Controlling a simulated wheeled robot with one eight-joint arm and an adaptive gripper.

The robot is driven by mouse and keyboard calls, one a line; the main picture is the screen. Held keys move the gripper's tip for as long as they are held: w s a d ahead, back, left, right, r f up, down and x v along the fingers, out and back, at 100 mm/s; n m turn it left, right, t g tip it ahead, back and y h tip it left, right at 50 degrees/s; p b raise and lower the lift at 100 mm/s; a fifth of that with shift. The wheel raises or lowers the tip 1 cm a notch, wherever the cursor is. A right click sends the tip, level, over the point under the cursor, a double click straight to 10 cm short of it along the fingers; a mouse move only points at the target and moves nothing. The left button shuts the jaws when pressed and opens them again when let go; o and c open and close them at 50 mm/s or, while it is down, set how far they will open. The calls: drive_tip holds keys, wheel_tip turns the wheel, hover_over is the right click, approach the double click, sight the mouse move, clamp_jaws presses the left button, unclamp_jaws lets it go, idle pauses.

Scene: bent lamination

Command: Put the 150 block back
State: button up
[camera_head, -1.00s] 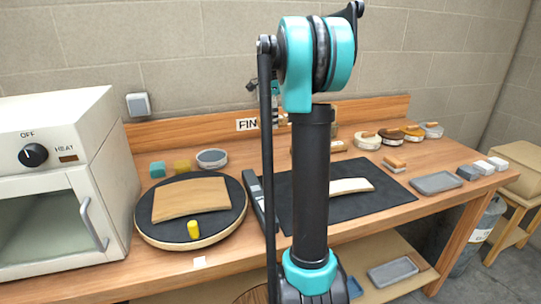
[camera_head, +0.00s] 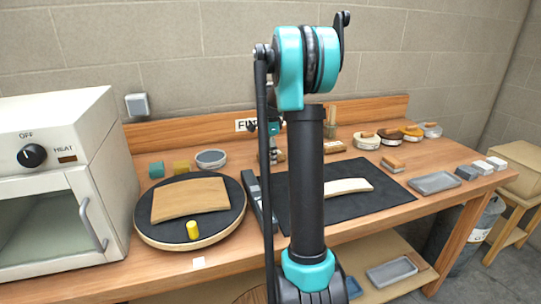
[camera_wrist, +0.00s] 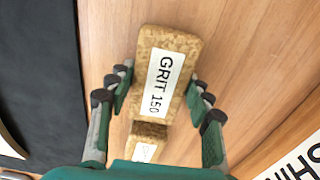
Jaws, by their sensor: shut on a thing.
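The 150 block (camera_wrist: 168,75) is a speckled tan cork-like block with a white "GRIT 150" label. In the wrist view it sits between the two fingers of my gripper (camera_wrist: 161,84), which is shut on it. In the head view my gripper (camera_head: 266,130) is low over the back of the bench, partly hidden behind my arm. The block is too small and covered there to make out clearly. A second speckled block (camera_wrist: 147,138) with a white label lies just below it in the wrist view, its label unreadable.
A black mat (camera_head: 385,197) with a pale curved piece (camera_head: 348,186) lies in front. A round turntable (camera_head: 222,222) is at left. Several sanding tools (camera_head: 391,136) stand at the back right. A sign (camera_head: 245,125) is on the back board.

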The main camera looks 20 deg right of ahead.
sight(270, 153)
drive_tip(key=o, duration=1.2)
drive_tip(key=shift+f, duration=0.1)
wheel_tip(270, 153, up, 12)
drive_tip(key=shift+a, duration=0.25)
